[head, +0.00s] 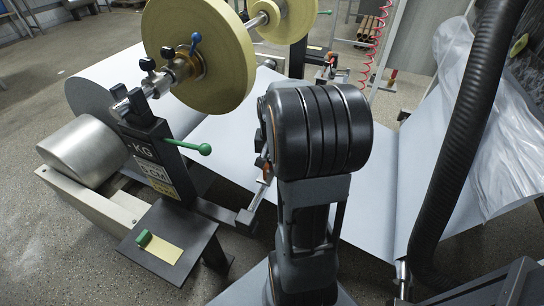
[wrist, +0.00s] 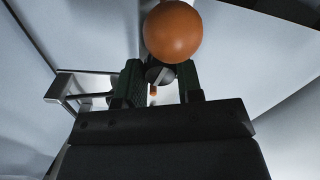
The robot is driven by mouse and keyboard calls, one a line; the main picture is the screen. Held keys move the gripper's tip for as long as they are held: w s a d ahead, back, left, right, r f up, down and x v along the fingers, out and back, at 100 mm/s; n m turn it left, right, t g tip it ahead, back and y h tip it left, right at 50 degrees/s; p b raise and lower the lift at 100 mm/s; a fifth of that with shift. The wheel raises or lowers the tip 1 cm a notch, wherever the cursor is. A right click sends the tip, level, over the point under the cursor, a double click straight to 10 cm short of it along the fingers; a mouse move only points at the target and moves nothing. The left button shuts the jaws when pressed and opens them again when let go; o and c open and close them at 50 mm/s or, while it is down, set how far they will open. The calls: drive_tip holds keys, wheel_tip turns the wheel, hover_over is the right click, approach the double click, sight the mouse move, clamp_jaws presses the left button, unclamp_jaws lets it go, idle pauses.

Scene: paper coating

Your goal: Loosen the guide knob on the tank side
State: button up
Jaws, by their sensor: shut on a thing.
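In the wrist view, the guide knob shows as an orange ball (wrist: 172,32) with a dark hub (wrist: 158,73) under it. My gripper (wrist: 159,68) has its two dark green fingers on either side of the hub, shut on it. The ball stands out beyond the fingertips. A small orange tip shows below the hub, between the fingers. In the head view, my arm hides the gripper and most of the knob; a small orange part (head: 261,163) shows at the arm's left edge.
A metal bracket (wrist: 68,88) is left of the fingers in the wrist view. In the head view, a yellow roll (head: 215,45) on a shaft, a green-knobbed lever (head: 190,146) and a metal roller (head: 85,150) stand left. A white web (head: 375,190) runs behind my arm.

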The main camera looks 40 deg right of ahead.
drive_tip(key=o, duration=0.6)
drive_tip(key=shift+o, duration=0.2)
wheel_tip(320, 180, up, 14)
drive_tip(key=p, duration=0.4)
drive_tip(key=shift+f, duration=0.1)
idle(0.3)
drive_tip(key=s+a+r+n+t+p, duration=0.1)
drive_tip(key=s+a+r+n+p, duration=0.2)
drive_tip(key=a+r+p, duration=0.6)
drive_tip(key=s+a+r+n+t+p, duration=0.2)
drive_tip(key=a+r+n+p, duration=0.4)
drive_tip(key=a+r+p, duration=0.3)
drive_tip(key=s+r+p, duration=0.1)
drive_tip(key=p, duration=0.2)
drive_tip(key=shift+s+a+t+p, duration=0.15)
drive_tip(key=shift+s+t+p, duration=0.15)
drive_tip(key=shift+s+p, duration=0.1)
